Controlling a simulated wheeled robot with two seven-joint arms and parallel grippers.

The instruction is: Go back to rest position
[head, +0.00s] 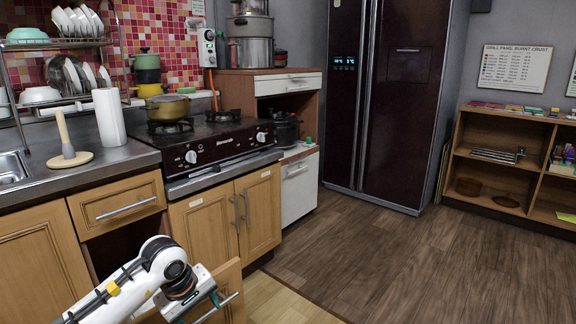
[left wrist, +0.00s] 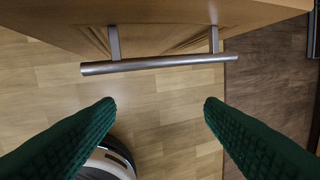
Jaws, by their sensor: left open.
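My left arm (head: 150,275) reaches in from the bottom left of the head view, with its wrist low in front of the cabinets. My left gripper (left wrist: 160,103) is open and empty in the left wrist view, its two green fingers wide apart. A metal bar handle (left wrist: 160,65) on a wooden front panel (left wrist: 190,15) lies ahead of the fingertips, not between them. In the head view the wooden panel (head: 229,279) stands out from the cabinets beside my wrist, partly hidden by it. My right gripper is in neither view.
A counter with a paper roll (head: 110,117) and a wooden stand (head: 68,148) is at the left, next to a stove (head: 215,140). A dark fridge (head: 405,100) stands behind. A low shelf (head: 500,165) is at the right. The wooden floor (head: 400,260) is clear.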

